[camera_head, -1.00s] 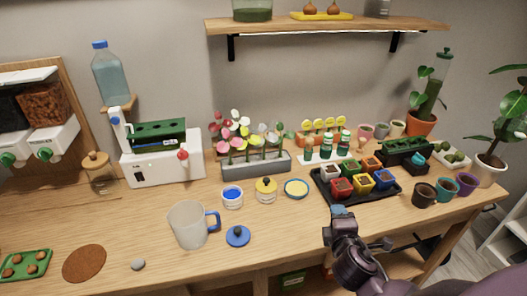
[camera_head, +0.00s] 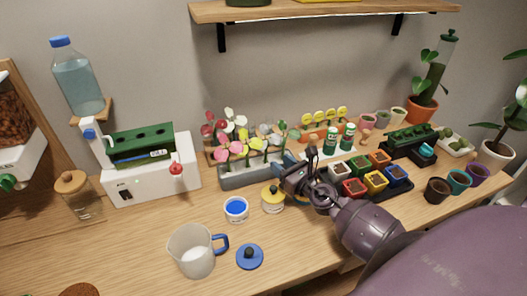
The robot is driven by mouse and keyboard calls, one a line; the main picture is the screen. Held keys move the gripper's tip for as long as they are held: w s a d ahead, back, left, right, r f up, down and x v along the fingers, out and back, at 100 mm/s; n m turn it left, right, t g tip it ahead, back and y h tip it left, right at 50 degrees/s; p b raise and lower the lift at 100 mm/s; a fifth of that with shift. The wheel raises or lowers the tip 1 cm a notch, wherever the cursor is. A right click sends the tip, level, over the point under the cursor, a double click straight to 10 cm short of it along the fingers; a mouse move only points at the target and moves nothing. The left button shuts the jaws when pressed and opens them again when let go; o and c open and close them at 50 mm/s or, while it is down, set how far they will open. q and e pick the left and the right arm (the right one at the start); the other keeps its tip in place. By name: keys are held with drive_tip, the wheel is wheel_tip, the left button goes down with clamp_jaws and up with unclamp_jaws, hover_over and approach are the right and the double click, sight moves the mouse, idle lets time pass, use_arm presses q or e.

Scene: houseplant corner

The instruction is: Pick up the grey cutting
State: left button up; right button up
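Several cuttings with coloured heads, pink, white, yellow, green and red, stand in a long grey rack (camera_head: 232,182) in the middle of the table. A greyish head (camera_head: 264,129) shows among the back ones on the right side of the rack. My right gripper (camera_head: 296,166) is at the rack's right end, close to the right-hand cuttings. The gripper and wrist hide part of that end. I cannot tell whether its fingers are apart or touching a cutting. My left gripper is not in view.
A black tray (camera_head: 398,189) of coloured pots lies right of the rack, partly behind my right arm. In front are a blue-topped jar (camera_head: 236,208), a yellow-lidded jar (camera_head: 272,199), a jug (camera_head: 192,252) and a blue lid (camera_head: 250,257). A white machine (camera_head: 160,180) stands left.

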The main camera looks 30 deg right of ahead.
sight(266, 152)
drive_tip(key=shift+w+a+f, duration=0.1)
drive_tip(key=shift+w+a, duration=0.05)
drive_tip(key=shift+w, duration=1.9)
drive_tip(key=shift+w+a+f, duration=0.1)
drive_tip(key=shift+w, duration=1.9)
drive_tip(key=shift+c, duration=0.3)
clamp_jaws()
